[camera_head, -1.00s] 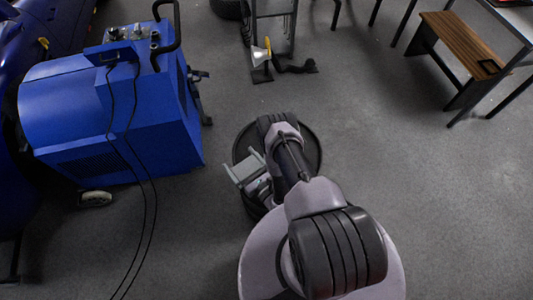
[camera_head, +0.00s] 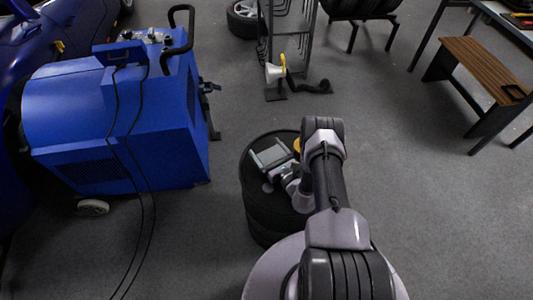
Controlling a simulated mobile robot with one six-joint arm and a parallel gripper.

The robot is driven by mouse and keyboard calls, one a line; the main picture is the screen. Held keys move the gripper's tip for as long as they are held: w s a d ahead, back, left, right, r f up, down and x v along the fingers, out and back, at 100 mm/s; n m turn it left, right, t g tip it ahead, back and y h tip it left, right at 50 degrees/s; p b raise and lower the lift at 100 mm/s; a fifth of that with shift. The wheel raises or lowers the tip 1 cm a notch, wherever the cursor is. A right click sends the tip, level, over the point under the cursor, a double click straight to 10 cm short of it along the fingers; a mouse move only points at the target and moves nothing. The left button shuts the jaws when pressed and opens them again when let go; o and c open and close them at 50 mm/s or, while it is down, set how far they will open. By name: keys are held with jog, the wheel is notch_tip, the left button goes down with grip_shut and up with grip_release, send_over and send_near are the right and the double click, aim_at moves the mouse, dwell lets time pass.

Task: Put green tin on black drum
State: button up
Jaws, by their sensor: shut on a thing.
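The black drum (camera_head: 265,215) stands on the floor in the middle of the head view, upright, its top partly covered by my arm. My gripper (camera_head: 270,156) is above the drum's top, seen from above and behind. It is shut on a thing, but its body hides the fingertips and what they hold. No green surface of the tin can be made out. A small yellow thing (camera_head: 297,145) shows at the drum's far right, partly behind my arm. I cannot tell whether the held thing touches the drum.
A large blue machine (camera_head: 115,120) with hanging black cables stands at left. A metal rack (camera_head: 290,45) and a white-and-yellow lamp-like thing (camera_head: 275,72) are behind the drum. A wooden-topped bench (camera_head: 485,70) is at right. The floor right of the drum is clear.

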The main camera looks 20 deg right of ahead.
jog(key=shift+r, duration=0.15)
jog(key=shift+f, duration=0.2)
jog(key=o, duration=1.4)
jog(key=shift+r, duration=0.15)
